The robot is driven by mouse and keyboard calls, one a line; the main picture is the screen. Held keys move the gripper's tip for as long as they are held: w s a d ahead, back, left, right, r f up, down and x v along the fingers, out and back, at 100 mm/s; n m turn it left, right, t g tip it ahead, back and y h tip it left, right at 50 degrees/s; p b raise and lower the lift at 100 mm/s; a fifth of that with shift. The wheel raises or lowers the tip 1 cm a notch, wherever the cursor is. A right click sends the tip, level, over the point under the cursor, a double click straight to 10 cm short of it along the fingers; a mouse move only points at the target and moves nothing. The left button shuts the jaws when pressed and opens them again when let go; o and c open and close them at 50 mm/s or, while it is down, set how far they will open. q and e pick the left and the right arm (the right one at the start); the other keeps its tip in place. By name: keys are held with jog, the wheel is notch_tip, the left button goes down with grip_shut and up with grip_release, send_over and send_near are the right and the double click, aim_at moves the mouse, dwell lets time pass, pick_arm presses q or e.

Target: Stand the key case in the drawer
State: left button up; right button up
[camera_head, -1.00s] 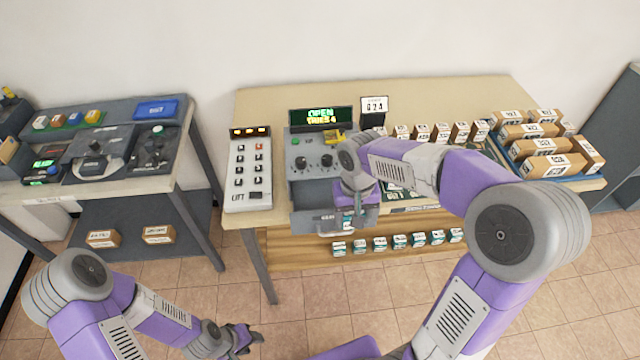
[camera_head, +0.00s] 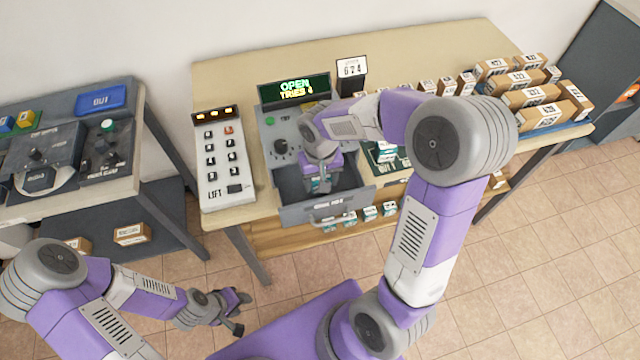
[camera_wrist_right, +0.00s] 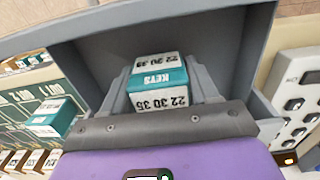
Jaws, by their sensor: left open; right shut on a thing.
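In the head view my right gripper (camera_head: 322,180) points down into the open drawer (camera_head: 330,207), and the case's teal and white shows a little below the fingers. The drawer's grey walls (camera_wrist_right: 250,50) surround the case in the right wrist view. Whether the case touches the drawer floor cannot be told. My left gripper (camera_head: 238,312) is open and empty over the floor at lower left.
A number sign (camera_head: 351,70) stands behind. Several brown boxes (camera_head: 530,90) fill a rack at right. A side table (camera_head: 110,150) stands at left.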

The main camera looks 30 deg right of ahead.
jog(key=shift+f, duration=0.9)
jog(key=shift+f, duration=0.15)
jog(key=o, duration=1.2)
jog(key=shift+r, duration=0.2)
notch_tip(320, 180, up, 12)
jog(key=p, duration=0.3)
